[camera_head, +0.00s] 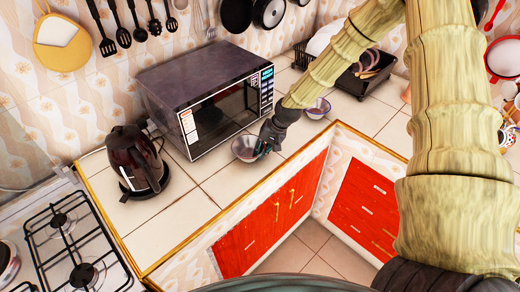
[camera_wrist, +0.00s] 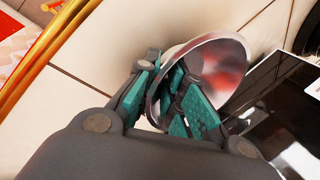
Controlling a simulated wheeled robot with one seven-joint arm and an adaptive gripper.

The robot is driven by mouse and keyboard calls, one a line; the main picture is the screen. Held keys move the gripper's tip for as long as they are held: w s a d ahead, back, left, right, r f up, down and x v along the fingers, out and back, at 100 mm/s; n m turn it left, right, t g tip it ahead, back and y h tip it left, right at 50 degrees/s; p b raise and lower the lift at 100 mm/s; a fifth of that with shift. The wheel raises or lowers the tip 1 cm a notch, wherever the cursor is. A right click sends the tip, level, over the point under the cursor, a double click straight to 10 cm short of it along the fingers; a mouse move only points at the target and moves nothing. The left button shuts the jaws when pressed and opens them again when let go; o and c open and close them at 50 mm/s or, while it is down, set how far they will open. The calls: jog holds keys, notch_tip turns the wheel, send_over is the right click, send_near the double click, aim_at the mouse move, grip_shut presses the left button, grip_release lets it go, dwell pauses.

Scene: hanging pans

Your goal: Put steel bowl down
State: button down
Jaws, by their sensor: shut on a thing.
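The steel bowl (camera_head: 243,149) is at the front of the white tiled counter (camera_head: 187,205), just in front of the microwave's right part. My gripper (camera_head: 268,147) is at the bowl's right side. In the wrist view the steel bowl (camera_wrist: 222,62) looks tilted, and my gripper (camera_wrist: 172,98) is shut on its rim, with one teal-padded finger inside and the other outside. The bowl is close to the counter top. I cannot tell whether its base touches the tiles.
A black microwave (camera_head: 205,92) stands right behind the bowl. A dark kettle (camera_head: 137,160) and a gas stove (camera_head: 75,250) are to the left. A small patterned bowl (camera_head: 318,108) stands to the right. The counter's gold edge (camera_head: 205,228) runs in front.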

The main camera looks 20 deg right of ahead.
jog(key=c, duration=2)
grip_release()
jog(key=shift+f, duration=0.15)
jog(key=o, duration=0.5)
